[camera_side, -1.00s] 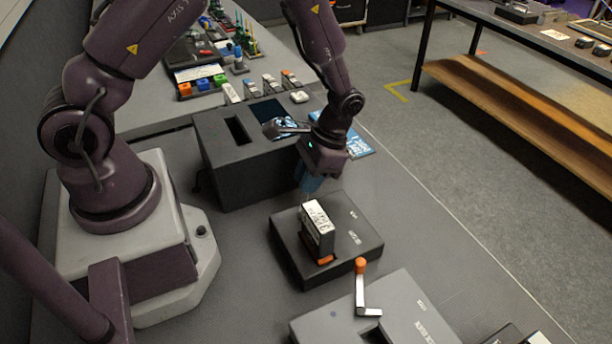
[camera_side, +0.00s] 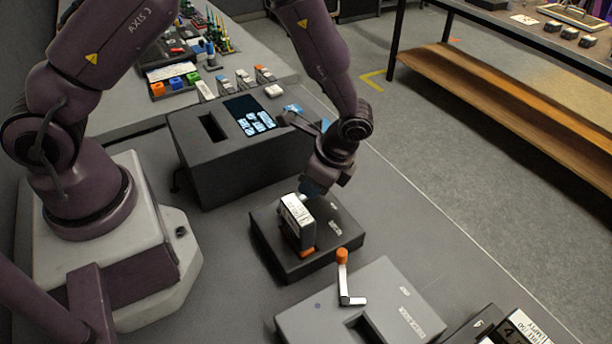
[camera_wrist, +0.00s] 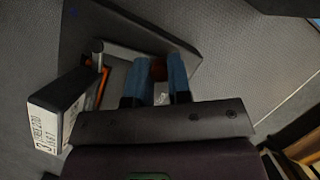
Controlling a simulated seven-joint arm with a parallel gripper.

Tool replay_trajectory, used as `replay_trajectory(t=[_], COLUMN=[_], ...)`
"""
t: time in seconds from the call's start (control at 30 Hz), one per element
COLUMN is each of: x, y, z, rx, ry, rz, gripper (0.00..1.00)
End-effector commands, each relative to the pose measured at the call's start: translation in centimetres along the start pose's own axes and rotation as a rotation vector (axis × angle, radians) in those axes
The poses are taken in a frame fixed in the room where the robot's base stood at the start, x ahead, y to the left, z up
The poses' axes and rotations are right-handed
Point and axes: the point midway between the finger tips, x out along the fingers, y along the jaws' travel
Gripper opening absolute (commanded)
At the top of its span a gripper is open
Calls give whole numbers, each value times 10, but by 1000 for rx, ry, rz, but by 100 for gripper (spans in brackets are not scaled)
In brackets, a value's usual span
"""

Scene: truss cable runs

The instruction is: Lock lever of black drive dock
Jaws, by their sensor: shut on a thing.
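The black drive dock (camera_side: 335,228) lies flat on the bench. A drive with a white label (camera_side: 296,216) stands upright in it, its orange part low on the front; it also shows at the left of the wrist view (camera_wrist: 52,118). My gripper (camera_side: 313,188) is down behind this drive, which partly hides it in the side view. In the wrist view its blue fingers (camera_wrist: 157,82) are shut on the brownish-orange knob of the dock's lever (camera_wrist: 135,55). The lever's silver arm runs left from the knob to a pivot beside the drive.
A grey dock (camera_side: 375,305) with its own orange-knobbed lever (camera_side: 343,272) stands in front. A dark box with a slot and lit screen (camera_side: 215,150) is behind. Another labelled drive (camera_side: 522,328) is at the lower right. Clear bench lies right of the black dock.

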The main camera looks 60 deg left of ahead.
Motion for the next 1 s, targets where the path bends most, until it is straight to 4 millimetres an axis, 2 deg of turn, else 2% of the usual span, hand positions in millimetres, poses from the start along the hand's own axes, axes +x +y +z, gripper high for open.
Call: replay_trajectory(t=[0.33, 0.9, 0.93, 1.0], x=[-5, -6, -6, -6], y=[6, 8, 8, 8], z=[-9, -11, -11, -11], rx=[142, 171, 171, 171], ry=[2, 3, 4, 4], rz=[-61, -72, -72, -72], gripper=[0, 0, 23, 39])
